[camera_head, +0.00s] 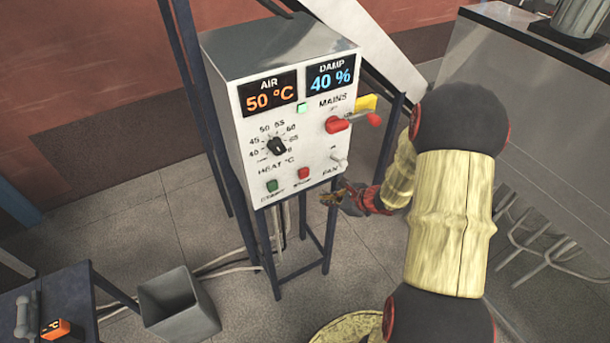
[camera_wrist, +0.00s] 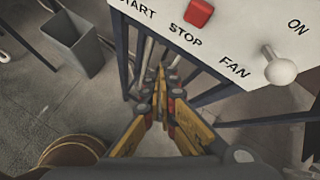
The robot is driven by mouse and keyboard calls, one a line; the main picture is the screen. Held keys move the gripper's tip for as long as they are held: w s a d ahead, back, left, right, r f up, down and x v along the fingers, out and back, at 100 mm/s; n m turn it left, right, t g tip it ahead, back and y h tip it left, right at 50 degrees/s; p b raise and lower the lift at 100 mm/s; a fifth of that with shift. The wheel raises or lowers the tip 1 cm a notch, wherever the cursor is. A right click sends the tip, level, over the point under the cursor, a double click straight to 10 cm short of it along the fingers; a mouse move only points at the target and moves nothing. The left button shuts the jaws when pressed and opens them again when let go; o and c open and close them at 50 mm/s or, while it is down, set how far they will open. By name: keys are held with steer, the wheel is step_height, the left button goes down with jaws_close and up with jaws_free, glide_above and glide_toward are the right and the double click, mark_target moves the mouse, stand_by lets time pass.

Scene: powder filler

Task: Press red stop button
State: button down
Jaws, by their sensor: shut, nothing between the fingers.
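The red stop button (camera_head: 304,173) is on the lower front of the grey control box (camera_head: 222,124), between the green start button (camera_head: 272,186) and the fan switch (camera_head: 339,161). In the wrist view the red button (camera_wrist: 199,13) shows at the top edge, above the word STOP. My gripper (camera_head: 326,198) is shut and empty. It is below and to the right of the button in the head view, apart from it. In the wrist view my closed fingertips (camera_wrist: 160,72) point below the panel's lower edge.
A red mains lever (camera_head: 338,124) with a yellow tag sits above the fan switch. A heat knob (camera_head: 277,146) is at left on the panel. The box stands on dark legs. A grey bin (camera_head: 180,303) is on the floor. A metal counter (camera_head: 535,100) is at right.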

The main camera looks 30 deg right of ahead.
mark_target(304, 173)
steer(key=w, duration=0.8)
steer(key=shift+w+a+p, duration=0.2)
steer(key=shift+w+p, duration=0.15)
steer(key=shift+w, duration=0.15)
stand_by(1.1)
steer(key=shift+w, duration=0.25)
steer(key=shift+w+b, duration=0.4)
steer(key=shift+w, duration=0.15)
stand_by(0.9)
steer(key=shift+s, duration=0.1)
steer(key=shift+s+b, duration=0.45)
steer(key=shift+s, duration=0.45)
